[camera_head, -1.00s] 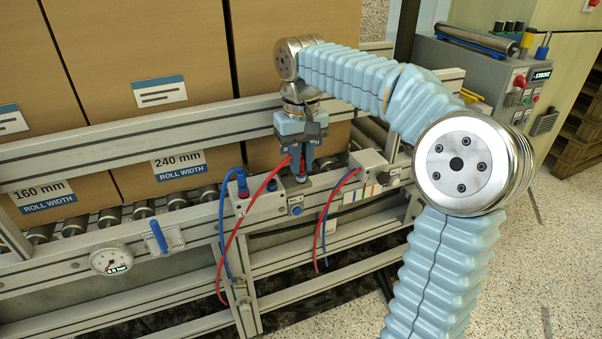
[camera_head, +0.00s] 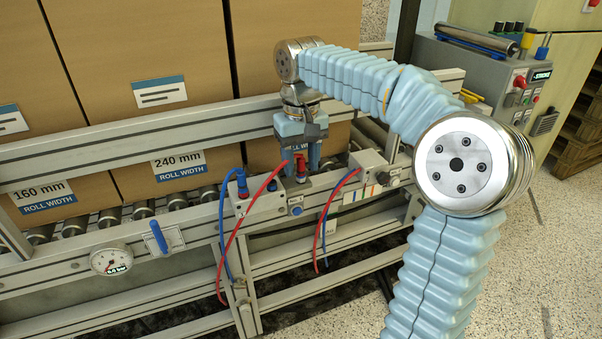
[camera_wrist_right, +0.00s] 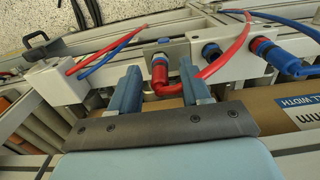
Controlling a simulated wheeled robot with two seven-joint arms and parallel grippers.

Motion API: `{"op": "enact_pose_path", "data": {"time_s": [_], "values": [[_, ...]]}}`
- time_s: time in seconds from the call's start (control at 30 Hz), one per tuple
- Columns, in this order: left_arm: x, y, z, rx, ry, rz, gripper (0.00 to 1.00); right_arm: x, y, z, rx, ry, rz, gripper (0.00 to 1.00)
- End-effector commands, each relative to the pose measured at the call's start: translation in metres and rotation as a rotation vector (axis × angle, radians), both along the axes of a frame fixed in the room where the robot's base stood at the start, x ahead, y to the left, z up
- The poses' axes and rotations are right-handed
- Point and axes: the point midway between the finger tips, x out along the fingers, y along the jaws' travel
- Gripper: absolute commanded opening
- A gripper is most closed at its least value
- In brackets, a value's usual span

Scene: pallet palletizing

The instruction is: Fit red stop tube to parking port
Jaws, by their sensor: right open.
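The red stop tube (camera_head: 240,232) rises from below the rail and curves up to a red elbow fitting (camera_head: 301,170). In the right wrist view the elbow (camera_wrist_right: 160,74) has its metal collar against the small grey parking port block (camera_wrist_right: 172,48), and looks seated; the depth cannot be told. The block (camera_head: 296,198) also shows in the head view. My right gripper (camera_head: 302,168) is open around the elbow. Its two blue fingers stand apart on either side in the wrist view (camera_wrist_right: 162,88), with gaps to the fitting. My left gripper is not in view.
A grey valve block (camera_head: 262,197) with a blue plug (camera_head: 242,184) sits to the left. Another block (camera_head: 366,172) with red and blue tubes is to the right. Boxes (camera_head: 150,60) stand behind the rail. A gauge (camera_head: 110,259) and blue lever (camera_head: 158,236) are at front left.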

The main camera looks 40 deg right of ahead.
Motion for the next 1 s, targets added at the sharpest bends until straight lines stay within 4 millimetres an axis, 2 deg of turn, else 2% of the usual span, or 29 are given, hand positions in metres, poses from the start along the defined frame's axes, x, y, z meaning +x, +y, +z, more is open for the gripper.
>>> {"op": "enact_pose_path", "data": {"time_s": [0.17, 0.27, 0.5, 0.63, 0.8, 1.0], "values": [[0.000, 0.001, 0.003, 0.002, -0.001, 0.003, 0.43, 0.001, 0.000, 0.012, -0.001, -0.003, 0.000, 0.47], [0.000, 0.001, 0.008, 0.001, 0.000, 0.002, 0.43, 0.001, 0.000, 0.033, 0.000, -0.004, 0.001, 0.47], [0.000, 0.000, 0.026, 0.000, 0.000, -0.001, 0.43, 0.001, 0.001, 0.094, 0.001, -0.004, 0.001, 0.47], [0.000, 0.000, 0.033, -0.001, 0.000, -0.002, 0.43, 0.001, 0.000, 0.119, 0.001, -0.002, 0.001, 0.47], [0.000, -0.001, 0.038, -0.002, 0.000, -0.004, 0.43, 0.001, 0.000, 0.135, 0.000, 0.000, 0.001, 0.47], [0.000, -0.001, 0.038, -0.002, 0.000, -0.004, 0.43, 0.000, 0.000, 0.138, 0.000, 0.000, 0.000, 0.47]]}}
